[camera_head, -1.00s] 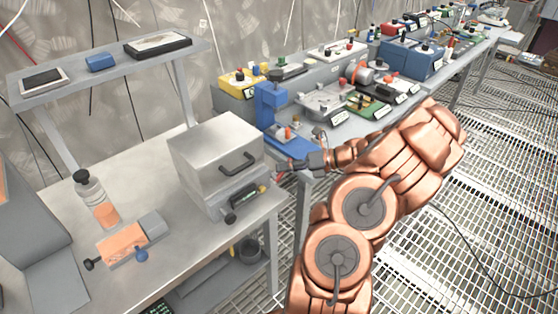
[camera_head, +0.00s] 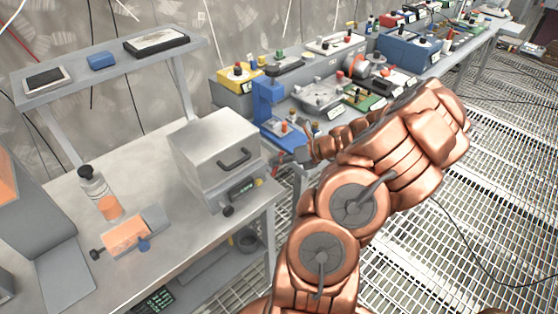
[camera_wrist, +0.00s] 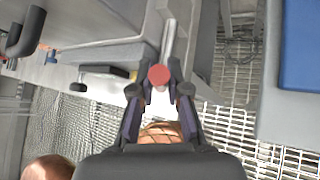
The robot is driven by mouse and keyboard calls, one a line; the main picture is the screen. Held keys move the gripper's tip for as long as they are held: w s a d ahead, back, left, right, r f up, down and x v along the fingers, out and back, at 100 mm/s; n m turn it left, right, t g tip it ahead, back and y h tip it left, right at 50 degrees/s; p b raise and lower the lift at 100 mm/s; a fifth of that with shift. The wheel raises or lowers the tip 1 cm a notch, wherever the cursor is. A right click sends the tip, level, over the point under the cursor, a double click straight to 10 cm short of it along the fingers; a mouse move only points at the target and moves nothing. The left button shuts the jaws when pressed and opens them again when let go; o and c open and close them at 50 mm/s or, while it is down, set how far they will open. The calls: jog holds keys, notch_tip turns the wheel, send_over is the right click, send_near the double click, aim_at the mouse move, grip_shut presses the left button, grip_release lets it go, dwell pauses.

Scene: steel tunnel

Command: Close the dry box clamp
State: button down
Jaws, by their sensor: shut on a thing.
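The dry box (camera_head: 215,145) is a grey metal box with a dark handle (camera_head: 235,157) on its front, on the near bench. Its handle (camera_wrist: 25,32) also shows in the wrist view at upper left. The clamp appears as a pale metal bar (camera_wrist: 168,42) with a red tip (camera_wrist: 158,77), beside the box. My gripper (camera_wrist: 159,84) is shut on the red tip, with a finger on each side.
On the bench (camera_head: 55,205) stand a bottle (camera_head: 97,190) and an orange-and-grey device (camera_head: 125,232). A raised shelf (camera_head: 115,68) is behind. A blue stand (camera_head: 268,105) and several instruments crowd the far bench, near my arm. Grated floor (camera_head: 470,210) lies open at right.

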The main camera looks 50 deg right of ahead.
jog(key=c, duration=1.1)
grip_release()
jog(key=shift+c, duration=0.2)
jog(key=v, duration=1.2)
jog(key=shift+d, duration=0.1)
